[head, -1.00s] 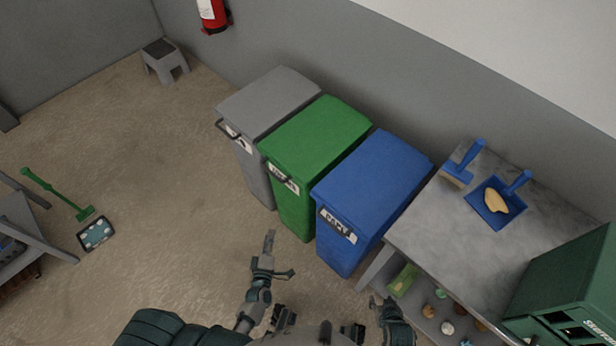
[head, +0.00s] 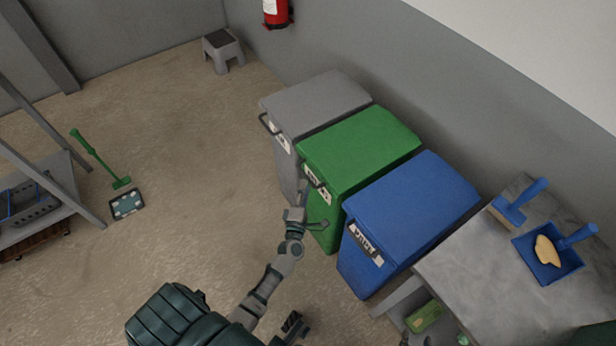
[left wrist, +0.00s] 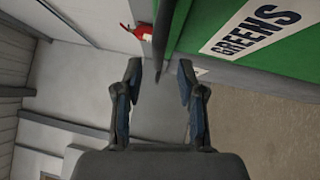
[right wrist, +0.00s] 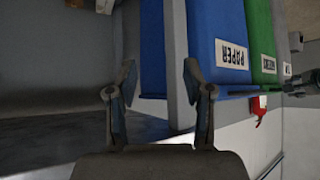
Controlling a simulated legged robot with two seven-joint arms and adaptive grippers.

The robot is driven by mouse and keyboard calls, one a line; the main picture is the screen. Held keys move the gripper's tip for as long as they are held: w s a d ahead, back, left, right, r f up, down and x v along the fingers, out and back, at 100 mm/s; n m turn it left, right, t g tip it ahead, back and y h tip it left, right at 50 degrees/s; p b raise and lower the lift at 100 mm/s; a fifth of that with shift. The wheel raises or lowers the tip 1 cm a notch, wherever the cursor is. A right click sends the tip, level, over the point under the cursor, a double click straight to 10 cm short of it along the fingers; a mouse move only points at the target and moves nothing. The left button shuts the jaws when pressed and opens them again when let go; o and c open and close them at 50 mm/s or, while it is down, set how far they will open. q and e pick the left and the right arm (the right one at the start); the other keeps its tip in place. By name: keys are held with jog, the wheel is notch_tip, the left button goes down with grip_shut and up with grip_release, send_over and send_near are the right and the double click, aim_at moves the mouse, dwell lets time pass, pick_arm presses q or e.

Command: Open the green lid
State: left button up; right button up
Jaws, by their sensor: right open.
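The green bin's lid (head: 360,147) is closed, between the grey and blue bins. Its dark handle (head: 316,184) is on the front edge, above a white label. My left gripper (head: 302,208) is in front of the green bin, close to this handle. In the left wrist view, my left gripper (left wrist: 161,70) is open. The dark handle bar (left wrist: 161,38) lines up with the gap between its fingertips, and the GREENS label (left wrist: 252,28) is beside it. My right gripper (right wrist: 158,75) is open and empty in the right wrist view.
A grey bin (head: 315,102) and a blue bin (head: 415,205) flank the green one. A grey table (head: 475,265) with a blue dustpan (head: 548,262) stands at the right. The floor (head: 190,150) left of the bins is largely clear.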

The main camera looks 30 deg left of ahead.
aim_at(307, 176)
pick_arm(q)
jog(key=x, duration=0.5)
grip_shut()
